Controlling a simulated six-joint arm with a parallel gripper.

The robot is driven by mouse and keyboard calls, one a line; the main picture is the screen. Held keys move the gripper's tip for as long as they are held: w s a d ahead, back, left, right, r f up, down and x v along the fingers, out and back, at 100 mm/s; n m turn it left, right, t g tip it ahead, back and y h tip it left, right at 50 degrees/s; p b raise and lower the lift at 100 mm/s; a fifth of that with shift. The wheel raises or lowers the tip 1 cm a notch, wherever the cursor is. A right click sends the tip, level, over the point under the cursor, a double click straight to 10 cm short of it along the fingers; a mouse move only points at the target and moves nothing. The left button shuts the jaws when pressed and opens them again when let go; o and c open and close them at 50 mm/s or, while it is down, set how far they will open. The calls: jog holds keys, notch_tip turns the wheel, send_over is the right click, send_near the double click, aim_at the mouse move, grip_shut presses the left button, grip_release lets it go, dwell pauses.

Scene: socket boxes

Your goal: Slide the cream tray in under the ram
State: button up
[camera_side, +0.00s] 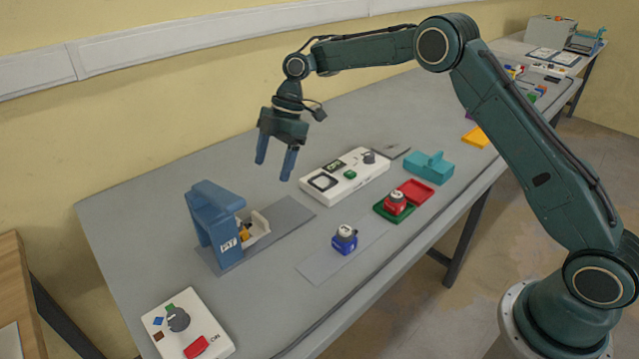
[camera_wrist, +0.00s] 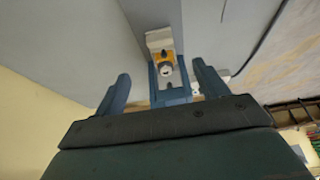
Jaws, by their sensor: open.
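The cream tray (camera_side: 262,230) sits at the right side of the blue press (camera_side: 212,222), on a grey base plate (camera_side: 284,216). It holds a small orange-yellow piece (camera_side: 244,233). The tray's near part is at the press opening; how far in it reaches is partly hidden by the press body. The ram itself cannot be made out clearly. In the wrist view the cream tray (camera_wrist: 158,37) shows beyond the blue press (camera_wrist: 172,94). My gripper (camera_side: 275,168) is open and empty, in the air above and to the right of the press; its fingers also show in the wrist view (camera_wrist: 161,85).
A white panel with a dial (camera_side: 346,178) stands right of the base plate. A blue stamp-like piece (camera_side: 344,239) lies on a grey mat. A red piece (camera_side: 395,203), a teal block (camera_side: 429,167) and a white control box (camera_side: 188,325) are also on the table (camera_side: 130,245).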

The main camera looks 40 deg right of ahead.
aim_at(259, 217)
jog(key=x, duration=1.2)
jog(key=shift+a+f, duration=0.1)
jog(key=shift+f, duration=0.25)
